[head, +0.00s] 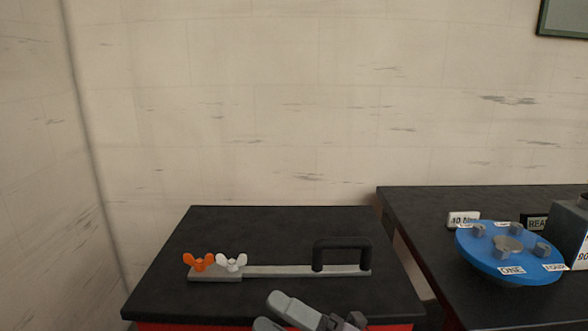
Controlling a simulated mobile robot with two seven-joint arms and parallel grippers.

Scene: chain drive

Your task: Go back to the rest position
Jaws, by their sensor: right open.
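My right gripper (276,312) shows at the bottom of the head view, over the front part of the left black table (180,300). Its fingers are apart and nothing shows between them. It is in front of a grey bar (290,271) and appears apart from it. My left gripper is out of view.
The grey bar on the left table carries an orange wing nut (199,262), a white wing nut (232,262) and a black handle (343,252). A second dark table (430,200) at right holds a blue disc (487,262), small labels and a grey block (571,225). A wall stands behind.

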